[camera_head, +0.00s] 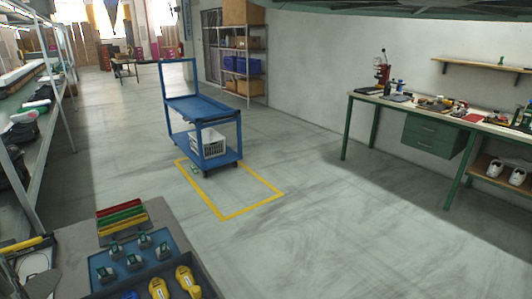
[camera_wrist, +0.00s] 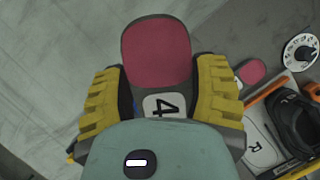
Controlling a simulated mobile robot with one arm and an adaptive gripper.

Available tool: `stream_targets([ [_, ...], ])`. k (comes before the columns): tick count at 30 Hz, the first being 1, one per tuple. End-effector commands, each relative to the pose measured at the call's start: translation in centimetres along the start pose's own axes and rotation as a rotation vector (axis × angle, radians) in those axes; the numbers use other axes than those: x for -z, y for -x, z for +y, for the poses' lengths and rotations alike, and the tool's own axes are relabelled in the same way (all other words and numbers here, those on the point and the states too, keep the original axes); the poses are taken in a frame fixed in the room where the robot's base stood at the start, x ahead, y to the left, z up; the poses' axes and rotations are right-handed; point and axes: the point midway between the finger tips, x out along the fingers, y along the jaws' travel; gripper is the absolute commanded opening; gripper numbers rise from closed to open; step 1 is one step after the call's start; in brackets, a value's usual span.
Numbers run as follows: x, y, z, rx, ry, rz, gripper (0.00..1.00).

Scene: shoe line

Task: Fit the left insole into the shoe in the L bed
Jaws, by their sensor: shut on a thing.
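My gripper (camera_wrist: 162,70) shows in the wrist view, with its two ribbed yellow fingers closed on the sides of a dark-edged insole. The insole (camera_wrist: 157,48) has a red, rounded end that sticks out beyond the fingertips. A black shoe (camera_wrist: 300,125) sits at the right beside a white plate marked R (camera_wrist: 262,145). No bed marked L can be made out. The gripper is outside the head view.
A smaller red pad (camera_wrist: 252,72), a white disc (camera_wrist: 301,52) and an orange bar (camera_wrist: 268,88) lie near the shoe. In the head view, a blue tray (camera_head: 172,250) and coloured bars (camera_head: 122,219) stand on the near bench.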

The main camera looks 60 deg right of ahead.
Motion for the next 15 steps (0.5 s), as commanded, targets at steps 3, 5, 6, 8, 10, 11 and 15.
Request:
stream_targets([
  [3, 0.1, 0.2, 0.2, -0.034, 0.045, 0.006, 0.32],
  [5, 0.2, 0.3, 0.3, -0.045, 0.061, 0.005, 0.32],
  [6, 0.2, 0.5, 0.3, -0.049, 0.072, 0.005, 0.32],
  [8, 0.2, 0.9, 0.3, -0.051, 0.088, 0.006, 0.32],
  [10, 0.2, 1.4, 0.2, -0.051, 0.105, 0.004, 0.32],
  [11, 0.2, 1.6, 0.1, -0.049, 0.112, 0.004, 0.32],
  [15, 0.3, 3.8, 0.2, -0.086, 0.219, -0.001, 0.32],
])
